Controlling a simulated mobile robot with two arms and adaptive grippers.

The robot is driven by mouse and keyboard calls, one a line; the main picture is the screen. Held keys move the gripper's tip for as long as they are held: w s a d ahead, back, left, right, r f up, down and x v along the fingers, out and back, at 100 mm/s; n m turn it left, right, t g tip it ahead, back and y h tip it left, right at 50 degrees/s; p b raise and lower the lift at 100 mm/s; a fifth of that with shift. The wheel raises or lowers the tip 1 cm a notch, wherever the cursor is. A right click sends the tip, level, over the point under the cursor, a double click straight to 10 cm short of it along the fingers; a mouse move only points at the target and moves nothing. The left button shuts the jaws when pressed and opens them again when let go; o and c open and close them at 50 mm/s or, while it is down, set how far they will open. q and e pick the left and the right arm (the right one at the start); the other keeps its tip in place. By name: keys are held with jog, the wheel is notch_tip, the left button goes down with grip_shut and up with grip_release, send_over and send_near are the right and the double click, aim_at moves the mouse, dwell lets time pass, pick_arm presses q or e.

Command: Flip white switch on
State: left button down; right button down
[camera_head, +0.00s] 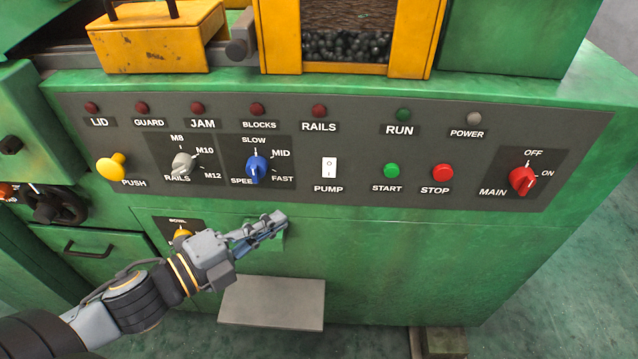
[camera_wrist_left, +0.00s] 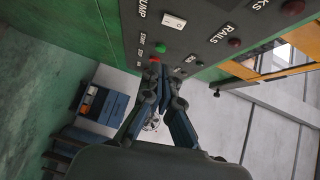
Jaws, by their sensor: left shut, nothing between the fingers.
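The white switch (camera_head: 329,167) is a small upright rocker above the PUMP label on the grey control panel (camera_head: 560,135). It also shows in the left wrist view (camera_wrist_left: 174,21), near the top. Its rocker position is too small to tell. My left gripper (camera_head: 280,219) is shut and empty, below and to the left of the switch, apart from it and in front of the green machine face. In the left wrist view its fingertips (camera_wrist_left: 159,68) meet near the green START button. My right gripper is not in view.
To the left of the switch are the blue speed knob (camera_head: 256,169) and the grey rails knob (camera_head: 184,164). To its right are the green START button (camera_head: 392,171), red STOP button (camera_head: 443,172) and red MAIN knob (camera_head: 522,180). A grey plate (camera_head: 272,303) juts out below.

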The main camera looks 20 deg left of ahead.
pick_arm(q)
jog(key=shift+w, duration=0.15)
jog(key=p, duration=0.2)
send_near(334, 176)
jog(key=w+d, duration=0.1)
jog(key=d, duration=0.3)
jog(key=w, duration=0.2)
jog(key=w+a, duration=0.1)
jog(key=w, duration=0.1)
jog(key=shift+a+f+p, duration=0.1)
jog(key=shift+f+p, duration=0.1)
jog(key=shift+p, duration=0.1)
